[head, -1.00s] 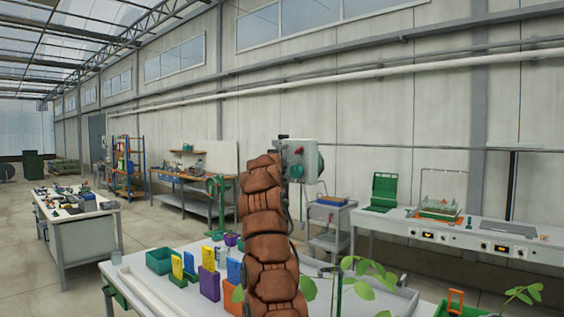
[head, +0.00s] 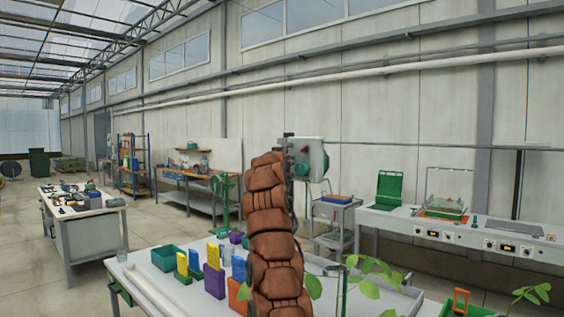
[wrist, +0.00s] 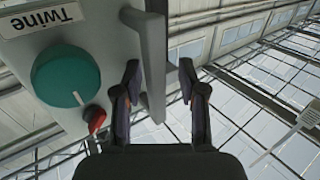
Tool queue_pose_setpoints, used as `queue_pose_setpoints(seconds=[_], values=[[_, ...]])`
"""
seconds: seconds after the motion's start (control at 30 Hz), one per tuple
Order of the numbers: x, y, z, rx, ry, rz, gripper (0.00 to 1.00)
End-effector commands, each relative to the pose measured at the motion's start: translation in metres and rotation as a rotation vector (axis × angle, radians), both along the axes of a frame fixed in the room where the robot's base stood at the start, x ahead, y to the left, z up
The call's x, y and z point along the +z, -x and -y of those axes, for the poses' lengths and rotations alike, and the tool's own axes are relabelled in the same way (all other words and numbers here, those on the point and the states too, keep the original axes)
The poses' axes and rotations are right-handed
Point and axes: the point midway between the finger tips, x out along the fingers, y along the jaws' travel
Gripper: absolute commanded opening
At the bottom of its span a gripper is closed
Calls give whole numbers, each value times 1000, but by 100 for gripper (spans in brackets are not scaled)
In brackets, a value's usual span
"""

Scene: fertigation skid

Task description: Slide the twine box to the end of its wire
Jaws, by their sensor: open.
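The twine box (head: 312,158) is a pale grey box with a green round part, hanging on a thin wire high above the bench. In the wrist view the box (wrist: 105,35) fills the upper left, with a "Twine" label, a green dome and a red knob. A grey upright handle bar (wrist: 155,55) stands off its side. My gripper (wrist: 158,82) is open, with the bar between its two fingers; I cannot tell whether either finger touches it. In the head view, my brown-sleeved arm reaches up beside the box and the gripper is hard to make out. The wire (head: 430,145) runs right from the box.
A dark post (head: 519,185) stands at the right, by the wire. Below are a white bench (head: 165,290) with coloured blocks and leafy plants, a grey cart (head: 335,215) and a control bench (head: 470,240). The space along the wire right of the box looks clear.

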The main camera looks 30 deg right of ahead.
Motion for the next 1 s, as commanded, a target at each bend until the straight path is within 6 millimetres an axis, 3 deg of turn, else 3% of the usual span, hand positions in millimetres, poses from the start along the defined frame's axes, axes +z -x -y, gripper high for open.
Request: queue_pose_setpoints(seconds=[0.3,1.0], values=[[-1,5,-5,1,-4,1,41],[1,40,-28,-1,0,2,41]])
